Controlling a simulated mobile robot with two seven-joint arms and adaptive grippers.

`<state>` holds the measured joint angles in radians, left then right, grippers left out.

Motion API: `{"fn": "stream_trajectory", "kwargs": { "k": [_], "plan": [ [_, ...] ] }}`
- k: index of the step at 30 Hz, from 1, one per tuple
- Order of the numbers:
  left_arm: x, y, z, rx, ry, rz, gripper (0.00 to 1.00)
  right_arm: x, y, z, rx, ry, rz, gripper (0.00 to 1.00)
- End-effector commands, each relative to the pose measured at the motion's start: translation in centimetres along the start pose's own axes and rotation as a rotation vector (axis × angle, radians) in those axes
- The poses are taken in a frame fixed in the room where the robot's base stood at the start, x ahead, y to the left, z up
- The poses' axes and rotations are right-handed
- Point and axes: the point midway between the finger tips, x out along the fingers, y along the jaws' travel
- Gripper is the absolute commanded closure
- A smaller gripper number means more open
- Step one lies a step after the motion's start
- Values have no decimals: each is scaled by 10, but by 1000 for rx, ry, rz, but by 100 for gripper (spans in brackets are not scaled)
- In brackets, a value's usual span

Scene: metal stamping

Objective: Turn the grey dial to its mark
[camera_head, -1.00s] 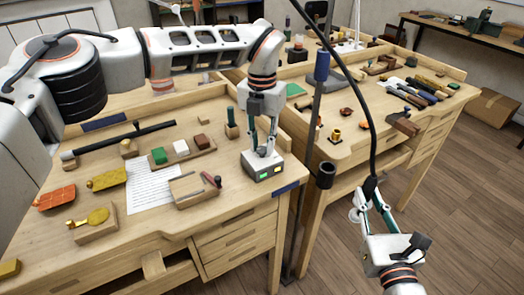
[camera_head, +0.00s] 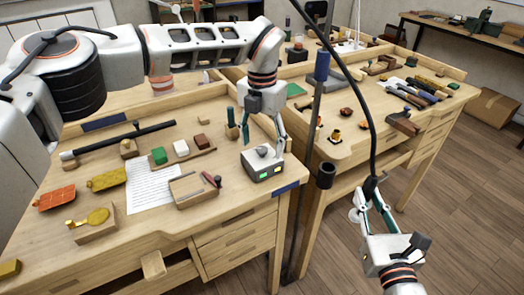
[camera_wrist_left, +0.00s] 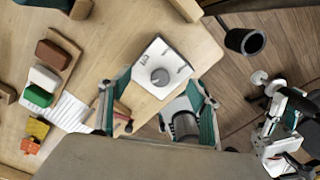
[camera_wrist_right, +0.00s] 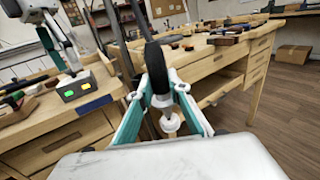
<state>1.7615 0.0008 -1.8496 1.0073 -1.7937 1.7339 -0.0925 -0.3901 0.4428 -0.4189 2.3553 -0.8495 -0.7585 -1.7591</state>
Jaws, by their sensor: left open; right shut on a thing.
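The grey dial (camera_head: 262,152) sits on top of a small white and grey box (camera_head: 262,170) at the right front corner of the left workbench. In the left wrist view the dial (camera_wrist_left: 160,77) is a round knob with dark markings on the box top beside it; I cannot read its angle against a mark. My left gripper (camera_head: 264,143) is open above the box, its fingers apart on either side of the dial, not clearly touching it. My right gripper (camera_head: 370,194) is shut on the black hose (camera_wrist_right: 156,68), away from the box, with a white end piece (camera_wrist_right: 170,122) below.
Green and yellow lamps show on the box front in the right wrist view (camera_wrist_right: 76,91). A wooden tray (camera_head: 194,190), a white sheet (camera_head: 152,187) and coloured blocks (camera_head: 180,148) lie left of the box. A dark upright post (camera_head: 312,120) stands between the benches.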

Motion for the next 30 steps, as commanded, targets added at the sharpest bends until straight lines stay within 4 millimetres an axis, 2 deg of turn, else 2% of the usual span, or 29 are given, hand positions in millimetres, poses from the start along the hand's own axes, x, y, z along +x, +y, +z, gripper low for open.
{"fn": "stream_trajectory", "kwargs": {
  "k": [15,30],
  "plan": [
    [-44,0,0,0,-2,1,38,0,0,1,0,-2,0,100],
    [-46,0,0,0,0,0,38,0,0,1,0,-2,0,100]
  ]
}}
